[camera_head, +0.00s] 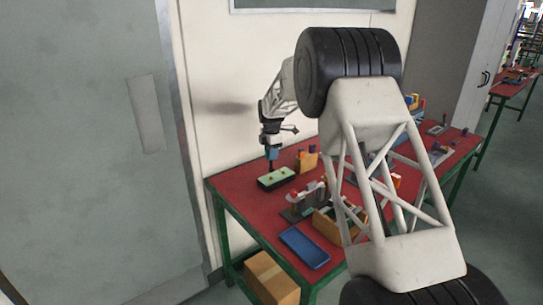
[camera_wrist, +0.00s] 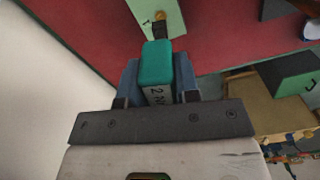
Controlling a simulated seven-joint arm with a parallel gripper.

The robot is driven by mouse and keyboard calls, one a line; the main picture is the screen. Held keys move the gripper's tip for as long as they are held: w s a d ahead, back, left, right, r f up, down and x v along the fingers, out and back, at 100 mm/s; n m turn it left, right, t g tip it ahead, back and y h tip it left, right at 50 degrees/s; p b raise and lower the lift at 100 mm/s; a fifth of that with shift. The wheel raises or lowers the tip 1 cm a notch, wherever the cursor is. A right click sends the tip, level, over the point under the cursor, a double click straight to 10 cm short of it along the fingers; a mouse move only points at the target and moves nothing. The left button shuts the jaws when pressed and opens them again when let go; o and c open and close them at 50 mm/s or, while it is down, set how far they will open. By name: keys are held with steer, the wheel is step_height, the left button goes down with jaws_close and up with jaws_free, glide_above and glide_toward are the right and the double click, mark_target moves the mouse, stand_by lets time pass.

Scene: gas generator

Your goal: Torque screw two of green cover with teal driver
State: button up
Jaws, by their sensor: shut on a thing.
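My gripper (camera_wrist: 158,78) is shut on the teal driver (camera_wrist: 157,62), with one blue-grey finger on each side of its handle. The driver's dark shaft points at the green cover (camera_wrist: 172,14), over a brass-coloured screw (camera_wrist: 159,16). I cannot tell whether the tip touches the screw. In the head view my gripper (camera_head: 271,153) is above the green cover (camera_head: 276,178), a pale green top on a dark box lying on the red table. The driver stands about upright there. The other screws are too small or hidden to tell apart.
The red table (camera_head: 233,187) has a blue tray (camera_head: 304,247) at the front and a grey fixture (camera_head: 298,207) right of the cover. An orange holder (camera_head: 307,161) stands behind. A wall is close behind the table. My arm hides much of the table's right half.

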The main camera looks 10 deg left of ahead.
steer(key=m, duration=0.7)
steer(key=shift+w+d+r, duration=0.2)
steer(key=shift+w+d, duration=0.15)
steer(key=shift+w, duration=0.05)
steer(key=m, duration=0.6)
steer(key=shift+w+d+r+m, duration=0.15)
steer(key=shift+w+d+m, duration=0.1)
steer(key=shift+w+m, duration=0.05)
steer(key=w+d+n, duration=0.1)
steer(key=n, duration=1)
steer(key=w+d+r+n, duration=0.1)
steer(key=n, duration=1)
steer(key=w+d+n, duration=0.1)
steer(key=n, duration=1.1)
steer(key=shift+w+d+r, duration=0.2)
steer(key=shift+d, duration=0.05)
steer(key=shift+f, duration=1.95)
